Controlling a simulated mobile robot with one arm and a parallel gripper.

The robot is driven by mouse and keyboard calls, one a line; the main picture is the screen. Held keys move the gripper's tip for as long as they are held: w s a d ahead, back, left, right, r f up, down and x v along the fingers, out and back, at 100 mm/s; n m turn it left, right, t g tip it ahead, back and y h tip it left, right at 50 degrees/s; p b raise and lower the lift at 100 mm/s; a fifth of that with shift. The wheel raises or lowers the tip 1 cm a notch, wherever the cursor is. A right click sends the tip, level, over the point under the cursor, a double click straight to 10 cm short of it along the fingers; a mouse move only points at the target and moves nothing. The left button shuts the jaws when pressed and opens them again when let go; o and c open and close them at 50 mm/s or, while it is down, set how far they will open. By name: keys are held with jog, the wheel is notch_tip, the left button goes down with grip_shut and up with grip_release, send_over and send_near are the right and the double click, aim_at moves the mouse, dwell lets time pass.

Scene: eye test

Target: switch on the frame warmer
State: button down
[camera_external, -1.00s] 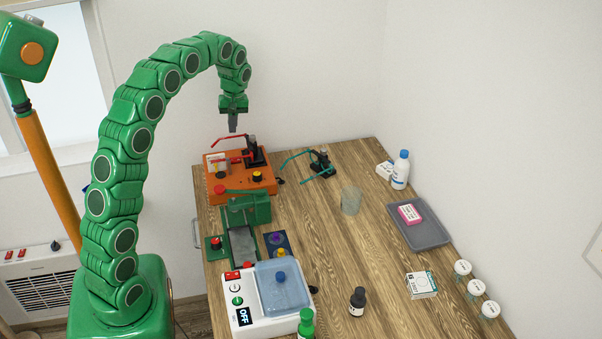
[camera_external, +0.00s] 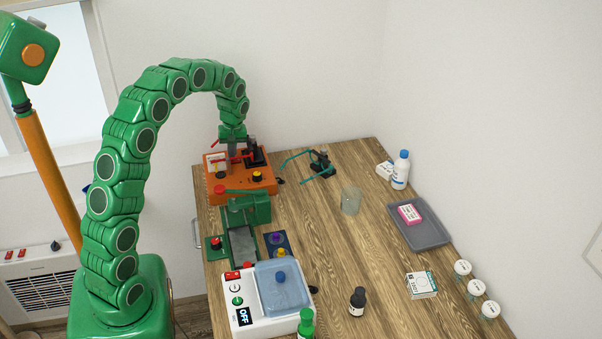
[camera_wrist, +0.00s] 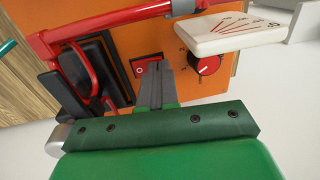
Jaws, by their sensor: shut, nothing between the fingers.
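The orange device (camera_external: 240,189), which I take for the frame warmer, stands at the table's far left. In the wrist view its orange top (camera_wrist: 180,93) carries a small red switch (camera_wrist: 139,68) with a round mark and a red dial (camera_wrist: 208,66). A white scale plate (camera_wrist: 236,29) rises beside the dial. Red spectacles (camera_wrist: 88,75) sit on a black stand next to the switch. My gripper (camera_wrist: 157,67) is shut and empty, pointing down, its tips at the switch's right edge. I cannot tell whether they touch it. It also shows in the external view (camera_external: 231,153).
Teal spectacles (camera_external: 308,161) on a stand lie to the right. Nearer stand a green press-like device (camera_external: 250,208) and a white machine (camera_external: 259,326) with a display reading OFF. A glass beaker (camera_external: 351,201) and a grey tray (camera_external: 421,237) are right. The table's middle is mostly clear.

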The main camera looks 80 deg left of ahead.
dwell(0.3)
jog(key=shift+s+d+f+t, duration=0.1)
jog(key=shift+s+f+t, duration=0.3)
jog(key=shift+t, duration=0.3)
jog(key=shift+s+f+t, duration=0.2)
jog(key=shift+f+t, duration=0.2)
jog(key=shift+t, duration=0.4)
jog(key=shift+d+f, duration=0.15)
jog(key=shift+f, duration=0.1)
jog(key=shift+w, duration=0.15)
jog(key=shift+w+d+r, duration=0.1)
jog(key=shift+w+r, duration=0.05)
jog(key=shift+w, duration=0.6)
jog(key=shift+w+r, duration=0.1)
jog(key=shift+r, duration=0.05)
jog(key=s+r, duration=0.3)
jog(key=r, duration=1.1)
jog(key=shift+s+a+r, duration=0.35)
jog(key=shift+r, duration=0.05)
